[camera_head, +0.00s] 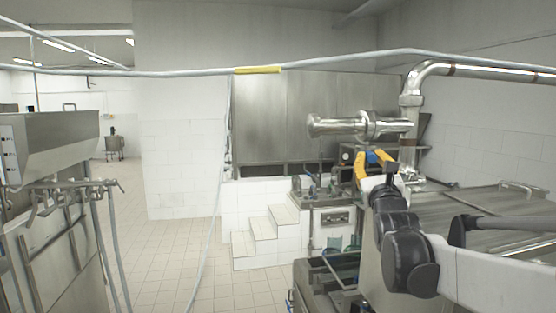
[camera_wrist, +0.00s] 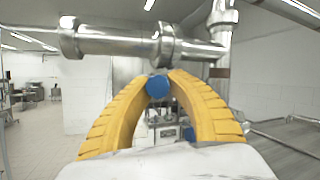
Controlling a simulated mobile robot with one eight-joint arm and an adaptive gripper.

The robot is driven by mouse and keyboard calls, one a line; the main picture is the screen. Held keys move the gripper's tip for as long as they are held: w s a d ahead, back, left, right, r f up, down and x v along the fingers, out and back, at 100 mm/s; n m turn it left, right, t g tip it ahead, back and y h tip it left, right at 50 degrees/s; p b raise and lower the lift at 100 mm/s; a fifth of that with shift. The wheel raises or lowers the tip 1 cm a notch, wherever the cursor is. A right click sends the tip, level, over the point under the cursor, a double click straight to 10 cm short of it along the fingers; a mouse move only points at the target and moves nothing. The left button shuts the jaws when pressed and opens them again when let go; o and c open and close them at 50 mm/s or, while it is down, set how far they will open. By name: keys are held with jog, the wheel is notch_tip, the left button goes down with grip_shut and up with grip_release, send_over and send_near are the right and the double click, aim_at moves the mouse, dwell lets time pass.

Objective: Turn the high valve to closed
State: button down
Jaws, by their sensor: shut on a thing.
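The high valve is a shiny steel body (camera_head: 369,124) on a short horizontal pipe at right of centre in the head view, joined to a tall pipe on its right. It also shows at the top of the wrist view (camera_wrist: 163,44). Its blue handle (camera_wrist: 158,88) sits just below the body, end-on to the wrist camera, so its full length and angle are hidden. The handle also shows in the head view (camera_head: 373,157). My gripper (camera_head: 375,156) has two curved yellow fingers closed around the handle from both sides; their tips (camera_wrist: 158,76) are just under the valve body.
A steel pipe (camera_head: 412,85) rises right of the valve and bends right. A steel-topped machine (camera_head: 480,215) lies right of my arm. White steps (camera_head: 262,235) and a steel cabinet (camera_head: 285,115) stand behind. Tiled floor (camera_head: 180,260) at left is clear.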

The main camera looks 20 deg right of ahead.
jog(key=shift+r, duration=0.2)
jog(key=c, duration=1.2)
grip_release()
jog(key=shift+f, duration=0.1)
jog(key=v, duration=1.2)
jog(key=shift+a, duration=0.15)
